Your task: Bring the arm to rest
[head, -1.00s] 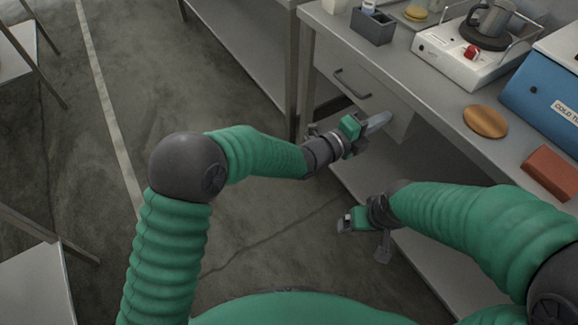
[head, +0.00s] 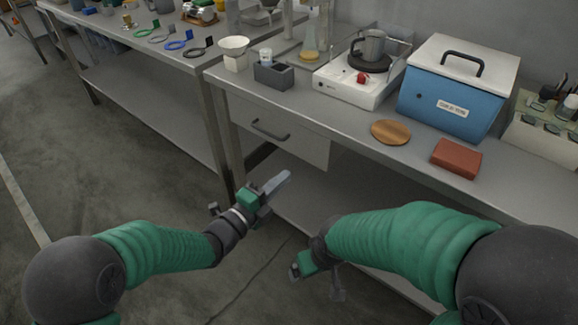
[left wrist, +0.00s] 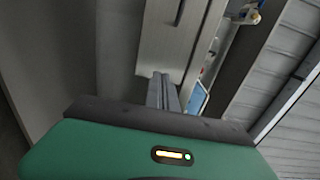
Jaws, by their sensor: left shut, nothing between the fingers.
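My left arm comes in from the left in the head view. Its gripper (head: 275,185) is shut and empty, in front of the bench below the drawer (head: 290,140). In the left wrist view its fingers (left wrist: 163,92) lie together, with a pale panel beyond them. My right gripper (head: 318,280) hangs low in front of the bench, pointing down. Its fingers are small and partly hidden, so I cannot tell their opening. Both grippers are apart from the items on the bench top.
A second bench (head: 150,45) stands at the left. The floor at left is clear.

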